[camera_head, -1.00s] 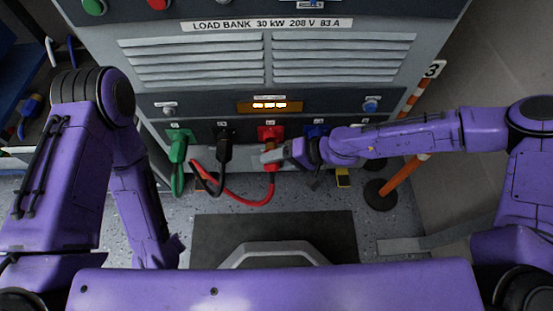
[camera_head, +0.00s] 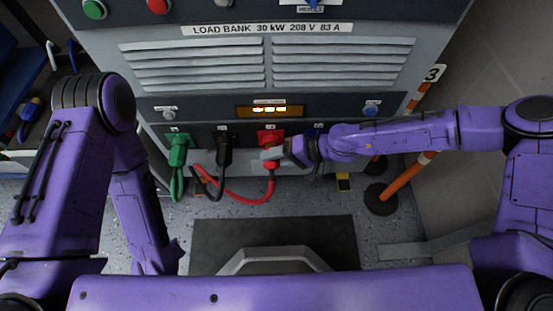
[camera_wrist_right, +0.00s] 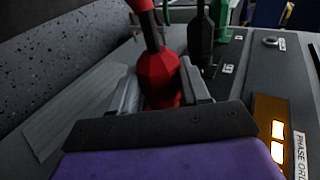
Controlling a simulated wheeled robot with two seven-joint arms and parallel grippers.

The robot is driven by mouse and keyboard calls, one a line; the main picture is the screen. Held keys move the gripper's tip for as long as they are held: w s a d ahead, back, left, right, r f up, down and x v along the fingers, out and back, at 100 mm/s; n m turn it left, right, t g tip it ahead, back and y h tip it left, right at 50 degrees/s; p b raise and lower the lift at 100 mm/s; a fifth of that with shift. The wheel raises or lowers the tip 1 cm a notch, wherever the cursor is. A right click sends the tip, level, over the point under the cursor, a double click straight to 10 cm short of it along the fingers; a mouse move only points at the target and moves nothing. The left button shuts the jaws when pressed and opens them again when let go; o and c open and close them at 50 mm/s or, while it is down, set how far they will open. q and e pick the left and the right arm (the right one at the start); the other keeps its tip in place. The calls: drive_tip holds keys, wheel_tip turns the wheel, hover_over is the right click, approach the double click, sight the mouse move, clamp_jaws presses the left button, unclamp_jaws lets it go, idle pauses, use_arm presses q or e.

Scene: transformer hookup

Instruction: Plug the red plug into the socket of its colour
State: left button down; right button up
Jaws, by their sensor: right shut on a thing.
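The red plug (camera_wrist_right: 157,75) is between the fingers of my right gripper (camera_wrist_right: 160,92), which is shut on it. In the head view the right gripper (camera_head: 273,153) is at the load bank's front, at the red socket (camera_head: 268,135). The red plug's body (camera_head: 271,161) is partly covered by the fingers, and its red cable hangs below. How deep the plug sits in the socket cannot be told. My left arm hangs at the left; its gripper (camera_head: 158,262) is low near the floor, and its fingers are not clear.
A green plug (camera_head: 178,150) and a black plug (camera_head: 223,150) are at their sockets left of the red one. A blue socket (camera_head: 313,131) is partly behind my right arm. An orange-and-white post (camera_head: 405,182) stands at the right. A dark mat (camera_head: 330,235) lies on the floor.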

drive_tip(key=shift+w, duration=0.7)
drive_tip(key=o, duration=1.6)
drive_tip(key=shift+o, duration=0.2)
drive_tip(key=p+v, duration=0.4)
drive_tip(key=v, duration=0.3)
